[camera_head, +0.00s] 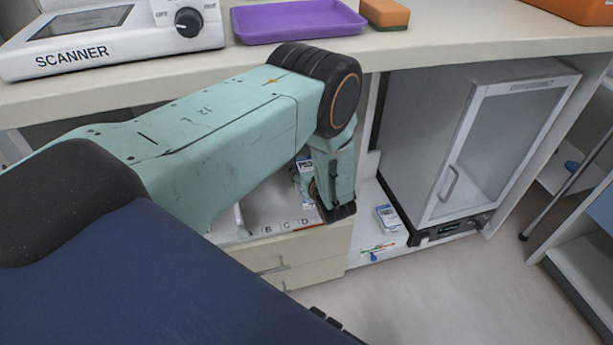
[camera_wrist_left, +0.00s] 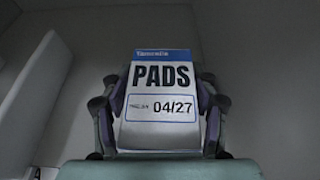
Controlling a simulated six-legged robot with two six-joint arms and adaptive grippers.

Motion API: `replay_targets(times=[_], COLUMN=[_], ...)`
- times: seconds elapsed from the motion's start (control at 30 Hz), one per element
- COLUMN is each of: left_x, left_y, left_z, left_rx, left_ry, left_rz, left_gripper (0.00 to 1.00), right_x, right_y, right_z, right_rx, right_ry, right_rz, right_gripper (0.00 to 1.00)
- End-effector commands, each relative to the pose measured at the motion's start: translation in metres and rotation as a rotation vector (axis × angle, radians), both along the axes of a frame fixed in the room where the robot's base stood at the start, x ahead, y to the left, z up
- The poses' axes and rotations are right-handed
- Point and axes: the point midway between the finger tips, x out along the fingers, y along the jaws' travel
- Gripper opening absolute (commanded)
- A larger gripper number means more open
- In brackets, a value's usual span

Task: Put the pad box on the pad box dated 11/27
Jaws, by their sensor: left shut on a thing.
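A white pad box (camera_wrist_left: 160,100) with a blue top band, the word PADS and the date 04/27 shows in the left wrist view. My left gripper (camera_wrist_left: 160,113) is shut on it, with a finger on each side. In the head view my left gripper (camera_head: 338,208) reaches down below the counter, over the lettered drawer unit. A small blue-and-white box (camera_head: 388,217) lies on the low shelf to its right; its print is too small to read. Another blue-and-white item (camera_head: 305,165) shows partly behind my arm. No 11/27 date is readable. My right gripper is not in view.
A glass-door cabinet (camera_head: 478,150) stands right of the small box. Pen-like items (camera_head: 377,249) lie at the shelf's front. The counter (camera_head: 420,45) above bears a scanner (camera_head: 110,35), a purple tray (camera_head: 298,20) and an orange sponge (camera_head: 385,14).

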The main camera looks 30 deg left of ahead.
Motion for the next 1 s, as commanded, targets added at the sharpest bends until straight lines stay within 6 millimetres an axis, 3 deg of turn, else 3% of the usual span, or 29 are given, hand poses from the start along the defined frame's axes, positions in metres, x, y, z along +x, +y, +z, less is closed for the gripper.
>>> replay_targets(times=[0.1, 0.43, 0.47, 0.8, 1.0], left_x=[0.0, 0.0006, 0.0006, 0.0007, 0.0008], left_y=[0.0012, 0.0022, 0.0022, 0.0021, 0.002], left_z=[-0.0194, -0.0207, -0.0208, -0.0202, -0.0201], left_rx=[-0.001, -0.001, -0.001, -0.001, -0.001], left_ry=[0.001, 0.002, 0.002, 0.001, 0.001], left_rz=[0.001, 0.001, 0.002, 0.001, 0.001], left_gripper=[0.26, 0.26, 0.61, 0.9, 0.9], right_x=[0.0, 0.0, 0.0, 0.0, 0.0], right_y=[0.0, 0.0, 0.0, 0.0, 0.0], right_z=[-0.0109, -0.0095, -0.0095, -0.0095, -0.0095], right_rx=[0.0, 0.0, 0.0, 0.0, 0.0], right_ry=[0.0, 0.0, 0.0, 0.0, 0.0], right_rz=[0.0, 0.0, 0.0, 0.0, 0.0], right_gripper=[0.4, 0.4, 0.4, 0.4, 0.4])
